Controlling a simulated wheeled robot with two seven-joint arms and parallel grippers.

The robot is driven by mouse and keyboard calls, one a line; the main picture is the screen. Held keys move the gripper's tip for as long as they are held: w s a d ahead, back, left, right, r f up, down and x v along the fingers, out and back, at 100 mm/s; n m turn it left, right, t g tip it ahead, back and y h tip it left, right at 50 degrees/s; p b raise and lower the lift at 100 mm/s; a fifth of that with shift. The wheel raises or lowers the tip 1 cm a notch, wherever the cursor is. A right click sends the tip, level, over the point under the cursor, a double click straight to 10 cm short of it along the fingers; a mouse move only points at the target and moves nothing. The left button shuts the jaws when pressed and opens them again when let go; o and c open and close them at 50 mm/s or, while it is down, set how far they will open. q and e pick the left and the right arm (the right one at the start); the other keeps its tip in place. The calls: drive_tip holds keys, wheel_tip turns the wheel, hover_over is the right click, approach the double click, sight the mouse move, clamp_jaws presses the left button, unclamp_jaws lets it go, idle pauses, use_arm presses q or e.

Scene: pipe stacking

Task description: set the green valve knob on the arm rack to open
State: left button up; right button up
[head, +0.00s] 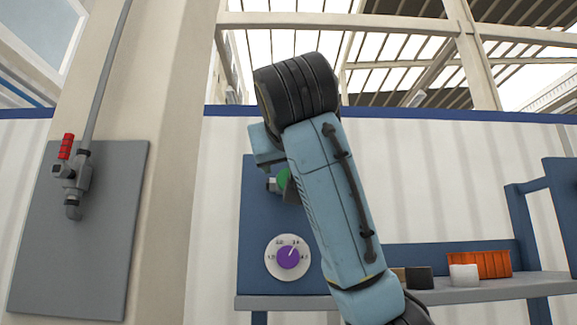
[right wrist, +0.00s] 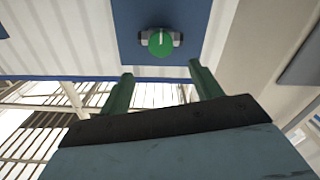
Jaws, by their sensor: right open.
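The green valve knob (right wrist: 161,42) is on a dark blue panel (right wrist: 190,15) in the right wrist view. It is round, has a pale line across its face and grey pipe ends on both sides. My right gripper (right wrist: 160,70) is open, with its two green fingers pointing toward the panel. The knob appears beyond the fingertips, between their lines, and nothing is gripped. In the head view my right arm covers most of the knob (head: 284,180); only a green edge and a grey fitting show. My left gripper is not in view.
In the head view, a purple dial (head: 288,256) with a white scale is below the knob. A red-handled valve (head: 68,147) is on a grey plate at left. A shelf (head: 480,287) at right holds an orange crate (head: 494,264) and a white cup-like object (head: 464,277).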

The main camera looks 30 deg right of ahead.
drive_tip(key=p+x, duration=0.6)
drive_tip(key=x, duration=0.5)
drive_tip(key=shift+w+p, duration=0.3)
drive_tip(key=shift+p, duration=0.1)
drive_tip(key=shift+f, duration=0.1)
drive_tip(key=c, duration=1)
drive_tip(key=shift+o, duration=0.2)
